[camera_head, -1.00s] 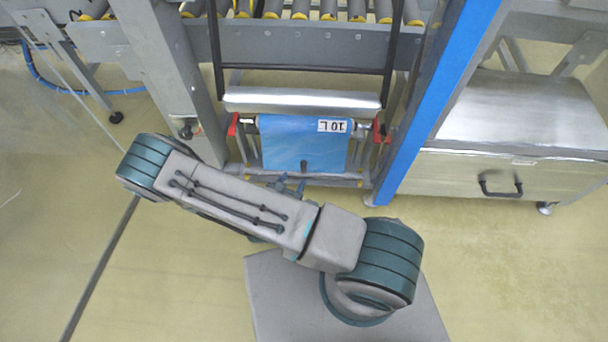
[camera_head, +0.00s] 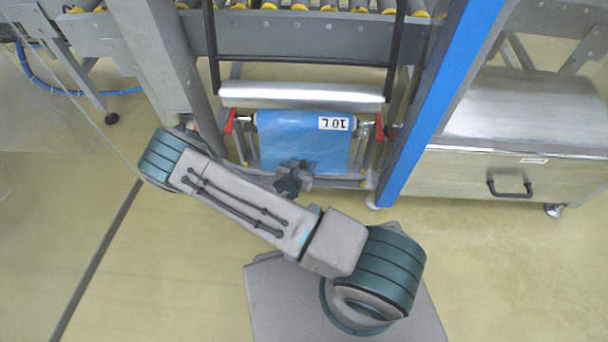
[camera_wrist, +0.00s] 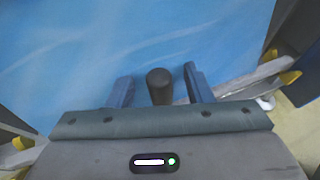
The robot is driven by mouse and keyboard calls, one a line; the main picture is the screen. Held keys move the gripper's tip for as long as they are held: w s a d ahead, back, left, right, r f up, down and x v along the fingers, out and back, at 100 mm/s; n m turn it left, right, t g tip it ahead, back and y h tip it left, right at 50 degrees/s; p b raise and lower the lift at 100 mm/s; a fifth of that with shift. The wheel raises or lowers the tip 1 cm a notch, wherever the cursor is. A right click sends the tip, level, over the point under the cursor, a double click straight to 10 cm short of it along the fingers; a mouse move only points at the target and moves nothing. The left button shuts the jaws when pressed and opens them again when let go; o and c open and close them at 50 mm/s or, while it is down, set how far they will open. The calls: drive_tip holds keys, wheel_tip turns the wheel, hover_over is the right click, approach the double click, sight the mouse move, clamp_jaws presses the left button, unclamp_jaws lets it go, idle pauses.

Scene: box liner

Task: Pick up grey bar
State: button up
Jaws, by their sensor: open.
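A grey, silvery bar (camera_head: 302,96) lies horizontally across the frame, above the blue film roll (camera_head: 290,122) with a "10 L" label. My gripper (camera_head: 292,182) is low in front of the hanging blue film, below that bar and apart from it. In the wrist view, my open gripper (camera_wrist: 158,85) has its two blue fingers spread. A dark grey cylinder (camera_wrist: 159,84) stands between them, seen nearly end-on; I cannot tell whether it belongs to my gripper. The blue film (camera_wrist: 120,40) fills the view beyond.
Red clamps (camera_head: 229,121) flank the roll. A lower frame rail (camera_head: 335,182) runs under the film. A blue post (camera_head: 440,100) and a metal cabinet (camera_head: 500,175) stand to the right. A conveyor (camera_head: 300,32) is above. The floor at left is open.

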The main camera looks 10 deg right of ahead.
clamp_jaws()
drive_tip(key=shift+r, duration=0.15)
